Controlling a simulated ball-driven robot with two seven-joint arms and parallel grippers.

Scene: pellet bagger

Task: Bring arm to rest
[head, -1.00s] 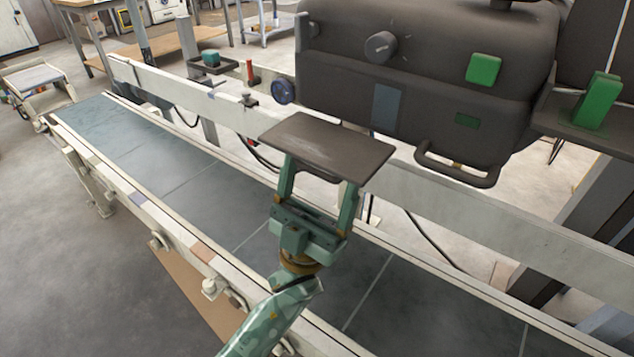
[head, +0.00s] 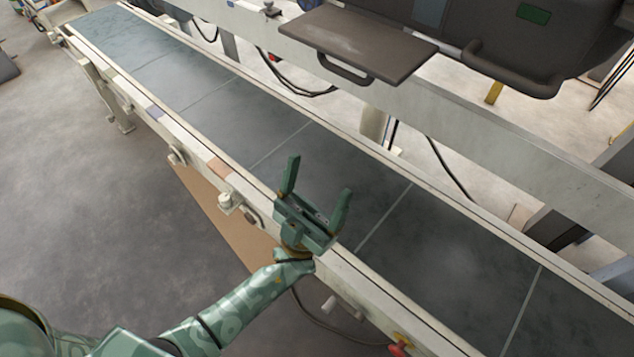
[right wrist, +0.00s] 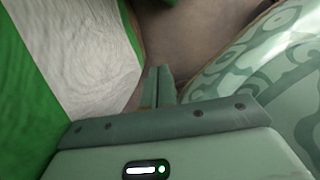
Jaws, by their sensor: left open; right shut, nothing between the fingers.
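My left gripper (head: 316,190) is open and empty in the head view. Its two green fingers stand apart over the near side of the conveyor belt (head: 225,120), close to the near rail. The left arm comes in from the lower left. My right gripper (right wrist: 158,86) shows in the right wrist view with its fingers shut together and nothing between them. The right gripper does not show in the head view.
A dark machine (head: 520,40) with a flat shelf (head: 358,42) and a bar handle stands behind the belt. The near rail (head: 180,135) runs along the belt. A green and white surface (right wrist: 80,50) is left of the right fingers. The belt is bare.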

